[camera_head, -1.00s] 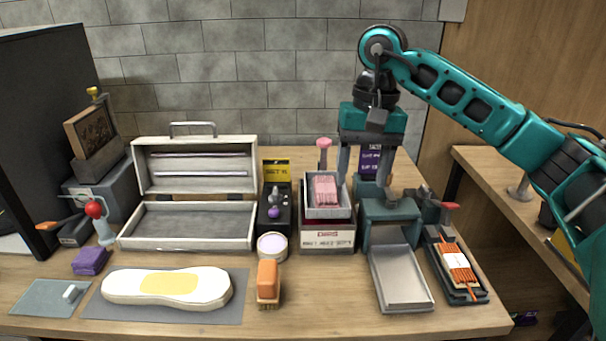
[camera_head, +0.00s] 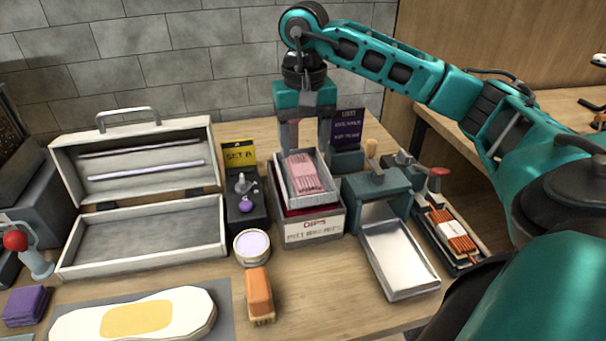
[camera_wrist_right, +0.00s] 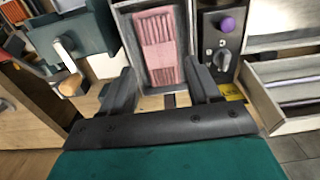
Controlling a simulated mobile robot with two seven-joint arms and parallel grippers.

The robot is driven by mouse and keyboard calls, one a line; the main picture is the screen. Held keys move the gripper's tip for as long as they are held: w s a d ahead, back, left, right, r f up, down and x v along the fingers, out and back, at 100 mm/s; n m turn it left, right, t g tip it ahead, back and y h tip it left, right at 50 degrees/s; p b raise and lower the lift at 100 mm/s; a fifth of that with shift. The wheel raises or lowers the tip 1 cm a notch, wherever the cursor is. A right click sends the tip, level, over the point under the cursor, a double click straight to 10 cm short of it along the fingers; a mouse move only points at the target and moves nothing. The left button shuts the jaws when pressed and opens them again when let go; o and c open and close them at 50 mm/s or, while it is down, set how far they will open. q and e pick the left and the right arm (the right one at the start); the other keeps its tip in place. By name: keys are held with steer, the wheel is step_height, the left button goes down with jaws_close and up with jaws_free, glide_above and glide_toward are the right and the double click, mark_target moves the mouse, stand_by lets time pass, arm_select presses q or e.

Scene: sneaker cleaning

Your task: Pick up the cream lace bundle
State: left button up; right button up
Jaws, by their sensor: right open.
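No cream-coloured lace bundle is clearly visible. My right gripper (camera_head: 309,148) is open and empty, pointing down at the far end of that tray. In the right wrist view the pink bundle (camera_wrist_right: 158,45) shows between and beyond the two open fingers (camera_wrist_right: 163,88). An orange bundle with a white band (camera_head: 452,233) lies in a dark tray at the right. My left gripper is not in view.
A dispenser with a metal chute (camera_head: 402,262) stands right of the box. A black unit with a purple knob (camera_head: 246,205), a round tub (camera_head: 252,247) and an open pale case (camera_head: 140,232) are to the left. A purple sign (camera_head: 345,129) stands behind.

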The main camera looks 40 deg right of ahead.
mark_target(304, 169)
step_height(304, 169, down, 6)
steer(key=shift+w+d+r, duration=0.1)
steer(key=shift+w, duration=0.05)
steer(key=shift+c, duration=0.5)
steer(key=c, duration=0.7)
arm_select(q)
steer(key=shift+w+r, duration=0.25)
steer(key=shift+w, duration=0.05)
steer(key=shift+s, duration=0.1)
